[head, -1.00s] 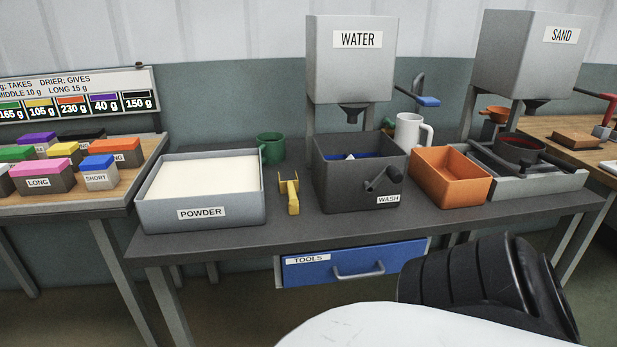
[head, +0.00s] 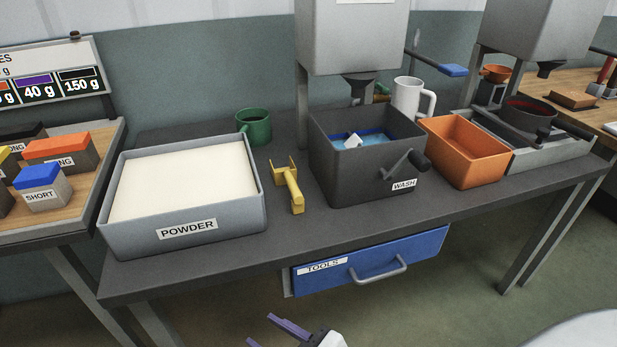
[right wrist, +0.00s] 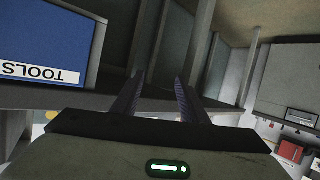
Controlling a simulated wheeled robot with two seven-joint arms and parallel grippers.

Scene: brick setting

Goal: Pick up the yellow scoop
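The yellow scoop (head: 290,187) lies on the dark table between the powder tray and the wash bin, its handle toward the front edge. My right gripper (head: 262,329) shows at the bottom edge of the head view, below and in front of the table and well apart from the scoop. In the right wrist view its two fingers (right wrist: 157,82) stand apart with nothing between them. The scoop does not show in that view. My left gripper is out of view.
The grey powder tray (head: 184,231) stands left of the scoop, the dark wash bin (head: 356,180) with its crank right of it. A green mug (head: 254,127) is behind. An orange bin (head: 468,153) stands farther right. The blue tools drawer (head: 371,260) hangs under the table front.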

